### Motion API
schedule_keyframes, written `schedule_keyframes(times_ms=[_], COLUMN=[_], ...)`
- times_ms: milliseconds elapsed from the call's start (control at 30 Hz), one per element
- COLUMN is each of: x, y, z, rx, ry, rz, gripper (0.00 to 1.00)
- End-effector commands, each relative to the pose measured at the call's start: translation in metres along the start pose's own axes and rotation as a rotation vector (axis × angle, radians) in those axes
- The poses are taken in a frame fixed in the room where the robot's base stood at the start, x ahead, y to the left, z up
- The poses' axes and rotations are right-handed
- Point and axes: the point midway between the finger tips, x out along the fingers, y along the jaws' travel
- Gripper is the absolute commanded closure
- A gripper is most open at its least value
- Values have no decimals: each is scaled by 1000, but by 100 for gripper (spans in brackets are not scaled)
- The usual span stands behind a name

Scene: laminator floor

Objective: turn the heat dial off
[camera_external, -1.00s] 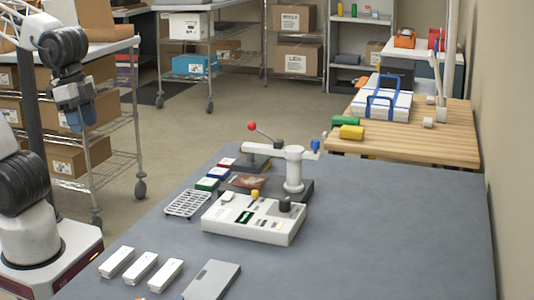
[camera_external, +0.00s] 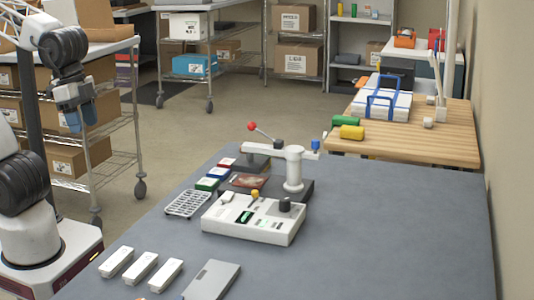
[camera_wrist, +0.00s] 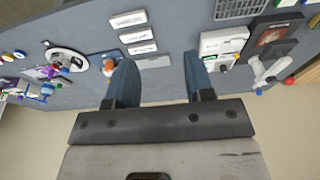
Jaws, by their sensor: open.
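A white control box (camera_external: 252,219) sits on the grey table, with a black knob (camera_external: 285,204) at its right, a yellow knob (camera_external: 255,194) and a small green display. Which knob is the heat dial I cannot tell for sure. The white box also shows at the upper right of the wrist view (camera_wrist: 214,42), where its knobs are small. My gripper (camera_external: 80,119) is raised at the left of the outside view, well apart from the box. In the wrist view, its two blue fingers (camera_wrist: 160,82) are spread, with nothing between them.
A press with a red-tipped lever (camera_external: 293,172) stands just behind the box. A wire rack (camera_external: 187,203) lies left of it. Several white blocks (camera_external: 141,268) and a grey plate (camera_external: 211,280) lie at the front. The table's right side is clear.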

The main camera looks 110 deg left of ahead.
Motion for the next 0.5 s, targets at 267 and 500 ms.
schedule_keyframes(times_ms=[267,500], x=[0,3], y=[-2,-11], z=[-12,-45], rx=[11,44], ry=[-6,-26], rz=[-2,-6], gripper=[42,42])
